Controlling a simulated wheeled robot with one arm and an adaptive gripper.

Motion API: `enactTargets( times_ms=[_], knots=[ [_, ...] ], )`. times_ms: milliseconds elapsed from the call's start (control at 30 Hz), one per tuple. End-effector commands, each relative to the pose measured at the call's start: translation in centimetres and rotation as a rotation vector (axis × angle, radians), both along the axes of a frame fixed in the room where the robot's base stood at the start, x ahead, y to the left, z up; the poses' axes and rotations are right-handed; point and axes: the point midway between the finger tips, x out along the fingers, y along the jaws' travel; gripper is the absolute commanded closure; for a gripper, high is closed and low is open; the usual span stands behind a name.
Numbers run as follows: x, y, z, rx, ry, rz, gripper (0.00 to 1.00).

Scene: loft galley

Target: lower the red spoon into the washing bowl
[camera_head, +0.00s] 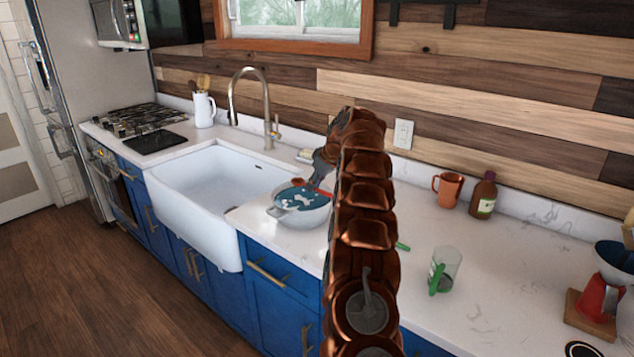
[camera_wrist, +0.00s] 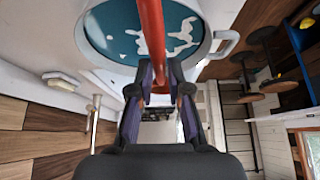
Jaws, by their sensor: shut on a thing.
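The washing bowl (camera_head: 300,217) is a pale round bowl with side handles, on the white counter right of the sink. It holds blue-teal water with white foam patches. My gripper (camera_head: 320,178) is over the bowl, partly hidden by my copper-coloured arm in the head view. In the wrist view my gripper (camera_wrist: 160,90) is shut on the red spoon (camera_wrist: 152,40), whose handle runs across the bowl's opening. The bowl's rim and one handle (camera_wrist: 228,43) show there too. A red end of the spoon (camera_head: 298,182) shows over the bowl; I cannot tell whether it touches the water.
The white sink (camera_head: 215,180) with a tall faucet (camera_head: 266,100) lies left of the bowl. To the right stand a clear glass with a green handle (camera_head: 450,262), an orange mug (camera_head: 449,190) and a brown bottle (camera_head: 484,192). Open counter lies between them.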

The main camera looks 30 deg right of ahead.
Motion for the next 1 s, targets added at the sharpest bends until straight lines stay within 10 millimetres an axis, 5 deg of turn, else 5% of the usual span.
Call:
enactTargets(
  times_ms=[1000],
  knots=[
    [4.9, -1.1, -0.4, -0.003, 0.001, -0.003, 1.0]
  ],
)
